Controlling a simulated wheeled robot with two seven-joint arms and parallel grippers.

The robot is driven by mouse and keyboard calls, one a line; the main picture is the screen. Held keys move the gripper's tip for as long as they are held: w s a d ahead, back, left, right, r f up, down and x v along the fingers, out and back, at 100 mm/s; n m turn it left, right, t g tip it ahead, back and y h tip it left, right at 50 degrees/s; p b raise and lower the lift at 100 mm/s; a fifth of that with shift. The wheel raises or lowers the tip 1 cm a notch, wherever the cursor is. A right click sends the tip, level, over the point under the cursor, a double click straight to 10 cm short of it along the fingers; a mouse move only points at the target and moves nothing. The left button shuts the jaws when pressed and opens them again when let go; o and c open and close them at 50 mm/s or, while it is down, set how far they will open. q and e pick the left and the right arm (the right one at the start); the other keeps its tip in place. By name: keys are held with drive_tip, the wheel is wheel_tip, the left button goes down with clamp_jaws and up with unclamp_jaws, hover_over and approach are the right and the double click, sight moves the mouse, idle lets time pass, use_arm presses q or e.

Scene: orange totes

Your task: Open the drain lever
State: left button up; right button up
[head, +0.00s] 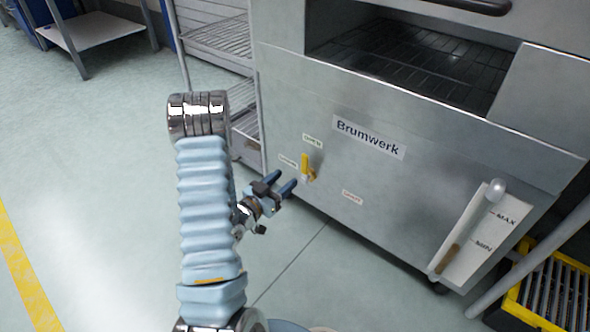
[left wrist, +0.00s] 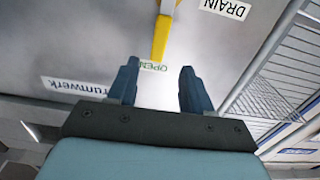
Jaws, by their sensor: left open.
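The yellow drain lever (head: 305,163) is on the front of the grey Brumwerk machine (head: 240,60). Its handle stands nearly upright, its free end towards the green OPEN label (head: 313,141). In the left wrist view the lever (left wrist: 160,38) comes down from the top edge and ends beside the OPEN label (left wrist: 153,66). My left gripper (head: 284,181) is open and empty, just left of and below the lever in the head view. In the left wrist view its fingers (left wrist: 160,78) are spread either side of the label, apart from the lever. My right gripper is not in view.
A DRAIN label (left wrist: 225,8) and a red-lettered label (head: 352,197) are near the lever. A level gauge (head: 470,240) is at the machine's right. A wire rack (head: 215,40) stands at its left. A yellow-edged crate (head: 540,265) is at lower right. Floor at left is clear.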

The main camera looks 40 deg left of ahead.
use_arm(q)
drive_tip(key=s, duration=0.5)
drive_tip(key=shift+a, duration=0.1)
idle(0.3)
drive_tip(key=w+d+f+n+g+h, duration=0.1)
drive_tip(key=w+d+f+n+g, duration=0.15)
drive_tip(key=d+f+g, duration=1)
drive_tip(key=s+d+f+g+h, duration=0.1)
drive_tip(key=s+d+f, duration=0.4)
drive_tip(key=d+f, duration=0.45)
drive_tip(key=s+d+g+h, duration=0.1)
drive_tip(key=s+d+g, duration=0.3)
drive_tip(key=s+d, duration=0.3)
wheel_tip(320, 180, up, 16)
drive_tip(key=d+p, duration=0.1)
drive_tip(key=p, duration=1.5)
drive_tip(key=shift+r+h, duration=0.15)
drive_tip(key=shift+h, duration=0.15)
drive_tip(key=shift+w+m, duration=0.1)
drive_tip(key=shift+m, duration=0.15)
